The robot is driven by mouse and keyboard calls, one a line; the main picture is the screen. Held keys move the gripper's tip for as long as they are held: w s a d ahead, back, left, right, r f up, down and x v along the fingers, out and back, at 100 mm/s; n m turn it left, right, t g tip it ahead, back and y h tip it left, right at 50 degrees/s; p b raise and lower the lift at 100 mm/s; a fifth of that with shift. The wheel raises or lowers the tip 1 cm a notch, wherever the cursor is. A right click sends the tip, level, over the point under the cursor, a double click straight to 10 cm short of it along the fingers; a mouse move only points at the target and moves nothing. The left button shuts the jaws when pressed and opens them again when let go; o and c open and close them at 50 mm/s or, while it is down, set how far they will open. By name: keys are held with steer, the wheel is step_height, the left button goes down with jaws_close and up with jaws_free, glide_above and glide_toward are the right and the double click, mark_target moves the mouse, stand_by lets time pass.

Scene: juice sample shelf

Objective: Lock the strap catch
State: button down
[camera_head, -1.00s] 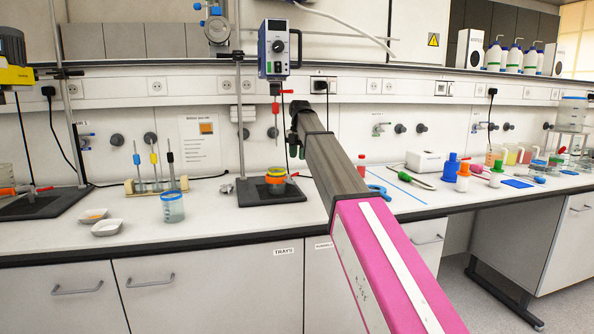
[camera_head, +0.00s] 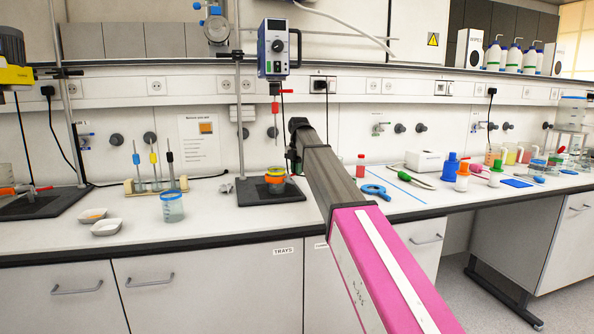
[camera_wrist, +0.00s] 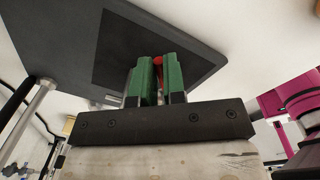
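A small jar (camera_head: 276,171) with an orange body and a yellow-green band near its top stands on a dark stand base plate (camera_head: 262,195). A strap catch cannot be made out clearly in the head view. In the wrist view a small red piece (camera_wrist: 157,60) shows at the tips of my gripper (camera_wrist: 158,75). The green finger pads are close together with a narrow gap. I cannot tell whether they grip the red piece. In the head view my gripper (camera_head: 293,160) is at the jar's right side, partly hidden by my arm.
An overhead stirrer (camera_head: 274,50) hangs on the stand rod above the jar. A blue-rimmed beaker (camera_head: 172,208) and two white dishes (camera_head: 106,226) stand to the left.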

steer(key=shift+w+a, duration=0.1)
steer(key=shift+a, duration=0.05)
steer(key=n, duration=0.2)
steer(key=a+n, duration=0.1)
steer(key=shift+w+a+n, duration=0.15)
steer(key=shift+w+n, duration=0.2)
steer(key=shift+n, duration=0.05)
steer(key=shift+a+n, duration=0.4)
steer(key=shift+n, duration=0.5)
steer(key=shift+a+n, duration=0.35)
steer(key=shift+n, duration=0.55)
steer(key=c, duration=1.2)
jaws_free()
steer(key=shift+r, duration=0.1)
steer(key=r, duration=1)
steer(key=shift+d+r, duration=0.25)
steer(key=shift+r, duration=0.1)
